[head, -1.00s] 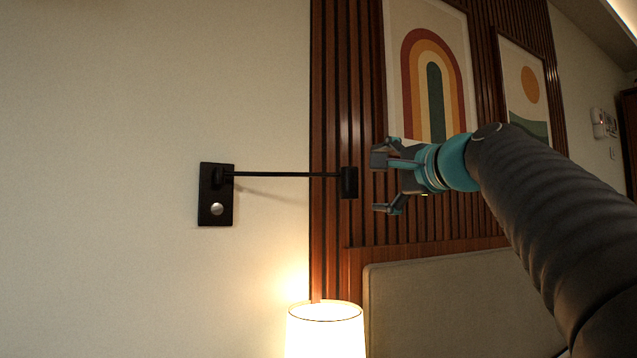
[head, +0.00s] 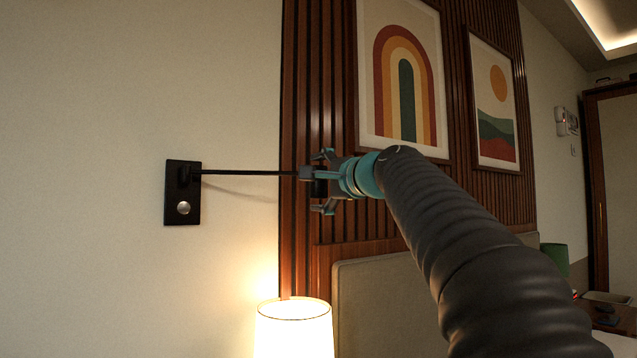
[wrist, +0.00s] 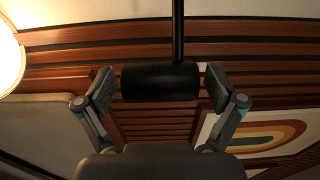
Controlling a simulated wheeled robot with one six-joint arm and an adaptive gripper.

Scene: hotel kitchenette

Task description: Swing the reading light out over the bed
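The reading light has a black wall plate (head: 169,205) with a round silver knob (head: 183,208), a thin black arm (head: 245,172) reaching right along the wall, and a black cylindrical head (head: 320,188) at its end. My gripper (head: 313,182) is at the head, partly covering it. In the wrist view the light's head (wrist: 160,82) lies between my two spread fingers (wrist: 160,90), with a narrow gap at each side. The gripper is open around the head. The arm also shows there, running up from the head (wrist: 178,30).
A lit lamp shade (head: 293,330) stands below the light's head. A padded headboard (head: 385,300) is at the lower middle, partly behind my arm. Slatted wood panelling and two framed pictures (head: 400,75) (head: 493,100) are behind. The space left of the wall plate is bare wall.

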